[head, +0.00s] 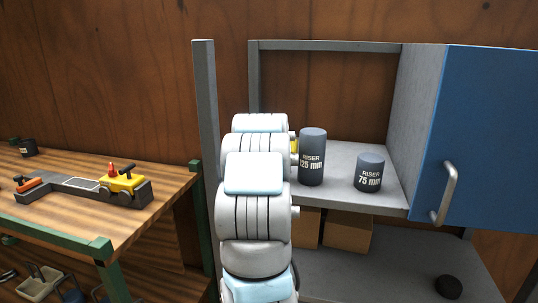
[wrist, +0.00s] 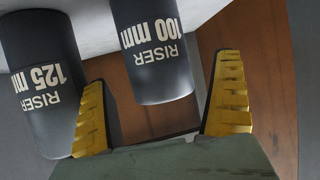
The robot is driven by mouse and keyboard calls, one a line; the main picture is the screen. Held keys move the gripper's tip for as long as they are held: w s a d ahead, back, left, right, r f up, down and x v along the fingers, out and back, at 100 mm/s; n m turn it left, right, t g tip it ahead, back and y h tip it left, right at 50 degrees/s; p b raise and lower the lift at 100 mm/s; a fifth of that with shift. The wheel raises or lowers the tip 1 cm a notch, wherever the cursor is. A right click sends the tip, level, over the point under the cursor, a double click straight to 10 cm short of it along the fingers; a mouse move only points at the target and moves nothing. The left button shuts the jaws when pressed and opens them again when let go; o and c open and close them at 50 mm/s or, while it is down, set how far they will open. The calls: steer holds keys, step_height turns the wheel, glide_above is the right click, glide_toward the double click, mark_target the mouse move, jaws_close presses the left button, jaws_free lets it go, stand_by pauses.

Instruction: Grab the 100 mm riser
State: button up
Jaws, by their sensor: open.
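The 100 mm riser (wrist: 155,60) is a dark grey cylinder with pale lettering, seen in the wrist view with its print upside down. My gripper (wrist: 162,78) is open, with one yellow-padded finger on each side of the riser in the picture. I cannot tell how deep the riser sits between the fingers, and no contact shows. In the head view my arm hides the 100 mm riser and most of the gripper; only a sliver of yellow shows beside the 125 mm riser (head: 312,158). That riser also stands close beside the left finger in the wrist view (wrist: 40,75).
The 75 mm riser (head: 369,173) stands to the right on the same grey shelf (head: 345,155). The cabinet's blue door (head: 490,140) is open at right. Cardboard boxes (head: 348,231) sit below the shelf. A wooden workbench (head: 130,205) with tools is at left.

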steer(key=shift+p+x, duration=0.85)
steer(key=shift+x, duration=1.6)
steer(key=c, duration=1.7)
